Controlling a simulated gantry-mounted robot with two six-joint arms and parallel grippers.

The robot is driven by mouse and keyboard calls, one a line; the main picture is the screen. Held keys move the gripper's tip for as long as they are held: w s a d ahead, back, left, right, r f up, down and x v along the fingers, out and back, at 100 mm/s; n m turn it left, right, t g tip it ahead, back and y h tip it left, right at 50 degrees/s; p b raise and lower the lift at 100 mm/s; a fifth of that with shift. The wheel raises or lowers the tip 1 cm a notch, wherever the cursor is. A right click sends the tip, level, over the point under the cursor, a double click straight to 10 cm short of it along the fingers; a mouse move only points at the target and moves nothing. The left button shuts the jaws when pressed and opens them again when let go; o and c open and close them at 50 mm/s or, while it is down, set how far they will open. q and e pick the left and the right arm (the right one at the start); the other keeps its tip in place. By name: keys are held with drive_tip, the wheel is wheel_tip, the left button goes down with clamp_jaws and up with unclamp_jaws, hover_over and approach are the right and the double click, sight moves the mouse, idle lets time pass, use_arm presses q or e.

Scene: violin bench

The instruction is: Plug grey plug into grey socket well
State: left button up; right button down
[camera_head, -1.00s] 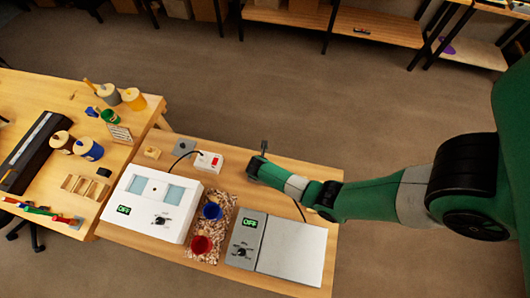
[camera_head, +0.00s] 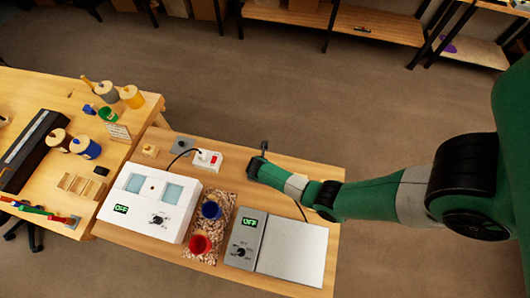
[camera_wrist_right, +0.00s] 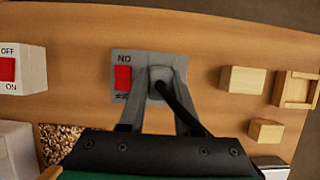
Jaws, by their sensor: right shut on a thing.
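In the right wrist view, the grey plug (camera_wrist_right: 161,76), with a black cable (camera_wrist_right: 178,104), is between the fingers of my right gripper (camera_wrist_right: 160,104), which is shut on it. The plug sits over the right half of the grey socket (camera_wrist_right: 122,55), whose red switch shows to its left. The well is hidden under the plug, and I cannot tell how deep the plug is in it. In the head view, my right gripper (camera_head: 261,158) is low over the bench and hides the grey socket and plug. My left gripper is not in view.
A white socket (camera_head: 207,161) with a red switch is to the left, cabled to a white device (camera_head: 152,205). A grey device (camera_head: 290,245), a red cup (camera_head: 200,245) and a blue cup (camera_head: 211,210) stand nearer. Small wooden blocks (camera_wrist_right: 242,80) are right of the grey socket.

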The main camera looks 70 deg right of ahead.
drive_tip(key=shift+f, duration=0.15)
drive_tip(key=c, duration=0.5)
unclamp_jaws()
drive_tip(key=p+v, duration=0.4)
drive_tip(key=v, duration=0.7)
drive_tip(key=shift+a+r, duration=0.1)
drive_tip(key=shift+r, duration=0.25)
